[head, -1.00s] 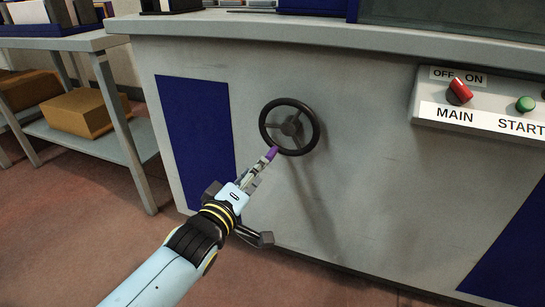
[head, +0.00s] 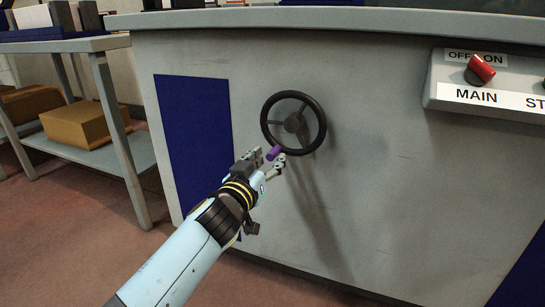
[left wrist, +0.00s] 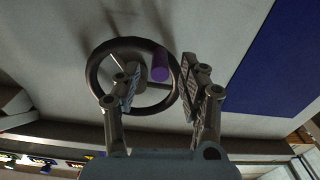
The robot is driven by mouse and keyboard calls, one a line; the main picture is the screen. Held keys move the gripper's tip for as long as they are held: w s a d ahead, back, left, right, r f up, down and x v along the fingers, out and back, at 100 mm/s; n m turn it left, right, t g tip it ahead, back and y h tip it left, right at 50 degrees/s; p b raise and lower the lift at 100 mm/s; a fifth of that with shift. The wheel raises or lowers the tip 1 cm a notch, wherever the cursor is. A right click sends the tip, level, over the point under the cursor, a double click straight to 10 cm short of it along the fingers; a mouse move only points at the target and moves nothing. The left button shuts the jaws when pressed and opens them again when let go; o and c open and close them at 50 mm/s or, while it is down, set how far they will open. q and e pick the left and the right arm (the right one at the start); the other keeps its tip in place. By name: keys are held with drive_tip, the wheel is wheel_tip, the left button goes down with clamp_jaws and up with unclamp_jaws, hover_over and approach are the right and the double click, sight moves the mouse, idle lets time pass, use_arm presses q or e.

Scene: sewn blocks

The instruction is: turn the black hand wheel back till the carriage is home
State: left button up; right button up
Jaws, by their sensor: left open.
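The black hand wheel (head: 293,124) is mounted on the grey machine front, with spokes and a hub. Its purple handle (head: 273,152) sticks out from the lower left of the rim. My left gripper (head: 269,158) is open at the handle, with a finger on either side of it. In the left wrist view the handle (left wrist: 160,66) shows between the two spread fingers, with the wheel (left wrist: 91,75) behind. I cannot tell whether a finger touches the handle. The carriage cannot be made out. My right gripper is not in view.
A control box with a red MAIN switch (head: 480,69) is on the machine at the right. A blue panel (head: 195,140) is left of the wheel. A side table (head: 75,43) with cardboard boxes (head: 75,118) on its shelf stands at the left.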

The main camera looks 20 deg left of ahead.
use_arm(q)
drive_tip(key=shift+w, duration=1.55)
clamp_jaws()
